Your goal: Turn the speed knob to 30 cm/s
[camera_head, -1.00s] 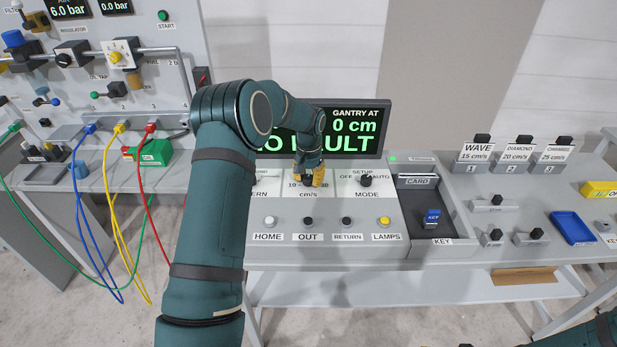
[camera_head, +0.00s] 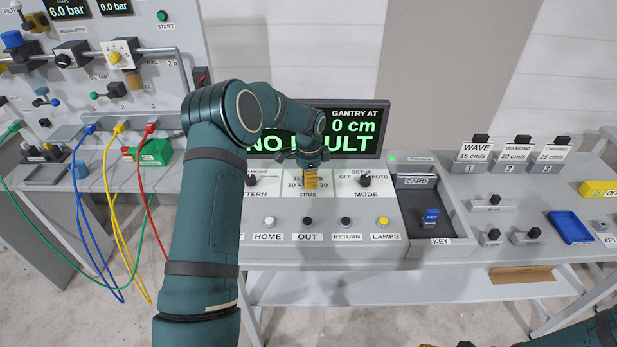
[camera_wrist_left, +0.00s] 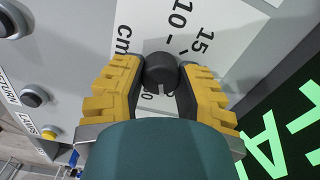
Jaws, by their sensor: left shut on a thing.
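The speed knob, a dark round knob (camera_wrist_left: 160,68), stands on a white label with 10, 15 and cm/s; the rest of the scale is partly covered. My left gripper (camera_wrist_left: 157,85) has its yellow fingers on both sides of the knob and is shut on it. In the head view the left gripper (camera_head: 311,180) comes down over the cm/s label (camera_head: 308,194) and hides the knob, so its pointer direction is not readable. Of my right gripper, only bits at the bottom edge (camera_head: 430,345) seem to show, too little to judge.
The PATTERN knob (camera_head: 250,180) is left of the gripper and the MODE knob (camera_head: 365,180) right. HOME (camera_head: 269,221), OUT (camera_head: 308,221), RETURN and LAMPS buttons line the front. The display (camera_head: 350,130) behind reads 0 cm, partly covered by my arm.

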